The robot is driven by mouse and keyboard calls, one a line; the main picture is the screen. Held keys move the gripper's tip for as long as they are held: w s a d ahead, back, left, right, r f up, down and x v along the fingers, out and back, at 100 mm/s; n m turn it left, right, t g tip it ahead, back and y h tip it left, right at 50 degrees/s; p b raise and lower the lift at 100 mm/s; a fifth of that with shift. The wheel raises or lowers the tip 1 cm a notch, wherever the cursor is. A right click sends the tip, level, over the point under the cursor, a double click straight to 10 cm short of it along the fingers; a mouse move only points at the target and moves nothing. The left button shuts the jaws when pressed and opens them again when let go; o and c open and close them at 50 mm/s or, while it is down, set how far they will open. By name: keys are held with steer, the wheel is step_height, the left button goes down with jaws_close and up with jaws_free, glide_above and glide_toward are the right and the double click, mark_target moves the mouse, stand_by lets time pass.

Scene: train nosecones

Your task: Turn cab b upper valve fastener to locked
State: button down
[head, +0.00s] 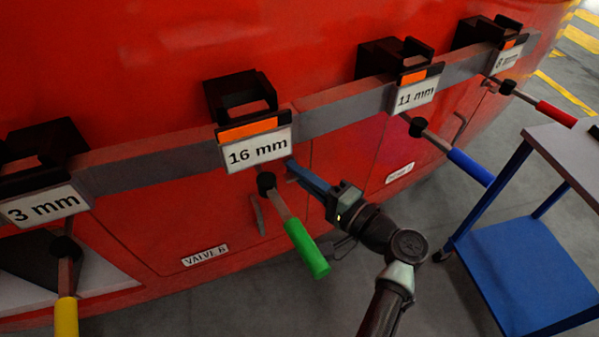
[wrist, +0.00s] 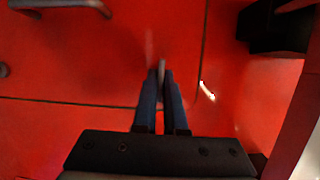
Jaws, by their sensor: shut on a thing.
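My gripper (head: 291,167) reaches to the red cab wall just right of the 16 mm sign. In the wrist view its two blue fingers (wrist: 161,76) are closed on a small grey fastener (wrist: 161,66). The fastener's visible part stands upright in that picture, between the fingertips; the rest is hidden by them. In the head view the fastener cannot be made out. The valve panel with a VALVE B label (head: 205,255) lies below and left of the gripper. The wrist view shows dark panel seams on both sides of the fastener.
A grey rail with black holders carries tools: yellow (head: 66,318), green (head: 306,248), blue (head: 470,167) and red (head: 556,113). The green handle hangs close left of my gripper. A blue trolley (head: 525,270) stands right. A grey bar handle (wrist: 62,4) is on the wall.

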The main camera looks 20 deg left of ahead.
steer(key=c, duration=1)
jaws_free()
steer(key=b+v, duration=0.1)
steer(key=v, duration=1.2)
